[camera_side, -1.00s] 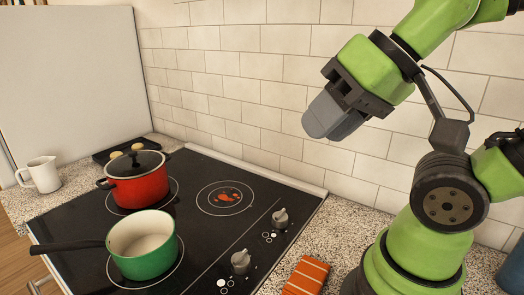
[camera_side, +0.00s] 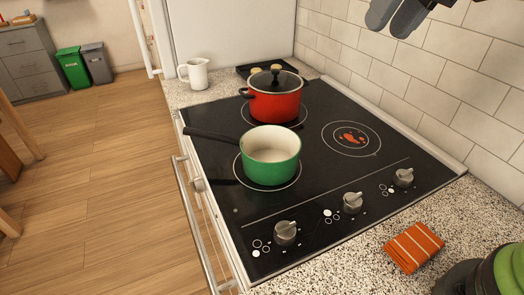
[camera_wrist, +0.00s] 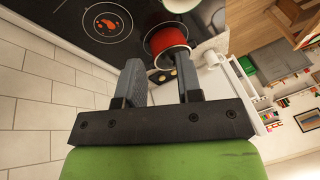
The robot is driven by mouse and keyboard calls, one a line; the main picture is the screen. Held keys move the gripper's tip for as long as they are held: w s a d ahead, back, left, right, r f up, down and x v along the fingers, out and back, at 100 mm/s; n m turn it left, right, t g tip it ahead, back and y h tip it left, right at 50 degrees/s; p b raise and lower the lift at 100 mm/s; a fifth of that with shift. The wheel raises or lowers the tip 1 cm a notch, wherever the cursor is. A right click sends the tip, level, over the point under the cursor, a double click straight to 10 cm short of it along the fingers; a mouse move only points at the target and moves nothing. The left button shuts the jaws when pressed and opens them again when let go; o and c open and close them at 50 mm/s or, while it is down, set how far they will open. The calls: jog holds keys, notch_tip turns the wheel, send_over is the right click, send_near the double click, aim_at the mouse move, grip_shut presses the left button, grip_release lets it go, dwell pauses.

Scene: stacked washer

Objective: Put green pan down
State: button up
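The green pan (camera_side: 271,168) sits upright on the front left burner of the black stovetop (camera_side: 310,185) in the side view. Its cream inside looks empty, and its dark handle points left. A red pot (camera_side: 275,102) with a dark lid stands on the burner behind it. My gripper (camera_side: 388,29) is partly cut off at the top right of the side view, well apart from the pan. In the wrist view my gripper (camera_wrist: 158,62) has its two fingers apart with nothing held between them. The red pot (camera_wrist: 166,41) shows beyond the fingers there.
A burner with a red-orange mark (camera_side: 351,138) is bare at the right. Stove knobs (camera_side: 352,202) line the near edge. A folded orange cloth (camera_side: 413,247) lies on the speckled counter. A white pitcher (camera_side: 194,75) stands at the back left. The tiled wall (camera_side: 447,82) bounds the right.

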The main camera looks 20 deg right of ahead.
jog(key=w+a+f+g, duration=0.1)
jog(key=w+f, duration=0.3)
jog(key=w, duration=0.2)
jog(key=g, duration=0.1)
send_near(298, 143)
jog(key=shift+g+h, duration=0.6)
jog(key=shift+g, duration=0.2)
jog(key=shift+w+a+f, duration=0.2)
jog(key=shift+w+f, duration=0.15)
jog(key=shift+f, duration=1.4)
jog(key=shift+w+a+f, duration=0.2)
jog(key=shift+w+f, duration=0.15)
jog(key=shift+f, duration=1.35)
jog(key=shift+w+a+f, duration=0.25)
jog(key=shift+w+f, duration=0.15)
jog(key=shift+f, duration=1.35)
grip_shut()
